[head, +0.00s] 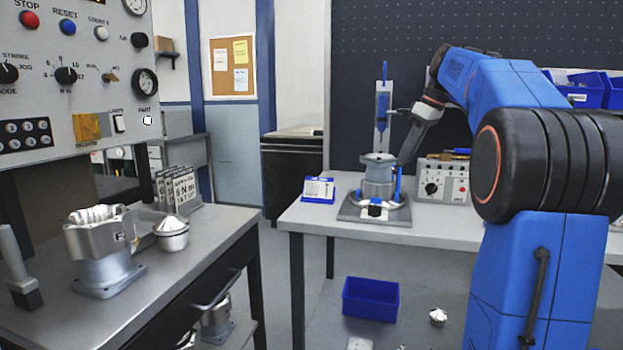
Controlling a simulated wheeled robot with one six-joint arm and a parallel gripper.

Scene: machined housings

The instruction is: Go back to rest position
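My arm rises at the right and bends over toward the back bench. My gripper (407,150) is small and dark at the end of it, pointing down beside a metal housing (378,178) on a test fixture. The fingers are too small and overlapped to tell whether they are open or shut, or whether they touch the housing. The fixture has a grey base plate (350,211) and an upright post with a blue cylinder (383,101).
A left bench (222,222) carries a machined housing (97,240), a domed part (171,234) and number cards (178,187) below a control panel (70,70). The back bench (310,217) holds a blue-framed card (318,190) and a control box (443,182). A blue bin (370,299) sits below.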

